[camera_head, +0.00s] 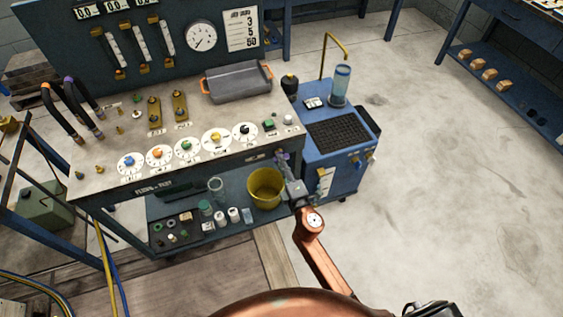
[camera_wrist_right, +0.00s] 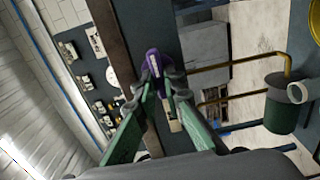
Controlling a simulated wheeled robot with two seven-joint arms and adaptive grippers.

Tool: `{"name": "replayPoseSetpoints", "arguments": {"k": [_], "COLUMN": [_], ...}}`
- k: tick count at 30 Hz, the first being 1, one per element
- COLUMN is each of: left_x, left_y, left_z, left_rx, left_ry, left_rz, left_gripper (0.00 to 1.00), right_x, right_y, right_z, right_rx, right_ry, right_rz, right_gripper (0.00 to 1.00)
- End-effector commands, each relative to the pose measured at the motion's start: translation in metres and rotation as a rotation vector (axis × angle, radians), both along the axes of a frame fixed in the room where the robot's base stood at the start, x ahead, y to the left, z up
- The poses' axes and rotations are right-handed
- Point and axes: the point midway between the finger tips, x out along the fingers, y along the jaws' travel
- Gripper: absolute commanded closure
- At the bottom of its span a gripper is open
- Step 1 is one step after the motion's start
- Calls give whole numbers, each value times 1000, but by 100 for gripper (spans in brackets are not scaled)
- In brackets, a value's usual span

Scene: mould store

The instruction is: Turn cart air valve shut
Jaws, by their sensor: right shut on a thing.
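My right gripper (camera_head: 285,167) reaches up to the gap between the workbench's front right corner and the blue cart (camera_head: 337,172). It is shut on a small purple handle (camera_head: 281,156), which I take to be the cart air valve's lever. In the right wrist view the two fingertips of my right gripper (camera_wrist_right: 158,82) close around the purple handle (camera_wrist_right: 152,60). The valve body is mostly hidden by the fingers, and I cannot tell how far the handle is turned. My left gripper is not in view.
The workbench (camera_head: 100,185) carries a row of dials, a grey tray (camera_head: 238,82) and dark hoses. A yellow bucket (camera_head: 265,187) stands on its lower shelf near my right gripper. A clear blue cylinder (camera_head: 340,87) stands on the cart. The floor at the right is free.

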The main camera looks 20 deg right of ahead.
Motion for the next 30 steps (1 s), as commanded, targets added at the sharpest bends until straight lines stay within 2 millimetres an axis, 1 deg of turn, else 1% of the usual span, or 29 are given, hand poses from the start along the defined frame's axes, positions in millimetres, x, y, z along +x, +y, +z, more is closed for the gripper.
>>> {"name": "replayPoseSetpoints", "arguments": {"k": [11, 12, 19, 27, 30], "left_x": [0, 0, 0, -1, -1], "left_y": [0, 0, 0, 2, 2], "left_z": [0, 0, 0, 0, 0], "left_rx": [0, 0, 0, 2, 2], "left_ry": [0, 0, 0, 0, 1], "left_rz": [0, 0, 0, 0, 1], "left_gripper": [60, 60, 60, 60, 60], "right_x": [0, 0, 0, -1, -6], "right_y": [0, 0, 0, 0, -1], "right_z": [-2, -2, -1, -1, -1], "right_rx": [-7, -7, -6, -5, -4], "right_ry": [3, 3, 2, 1, 1], "right_rz": [-1, -1, 0, 0, 0], "right_gripper": [100, 89, 74, 73, 73]}}
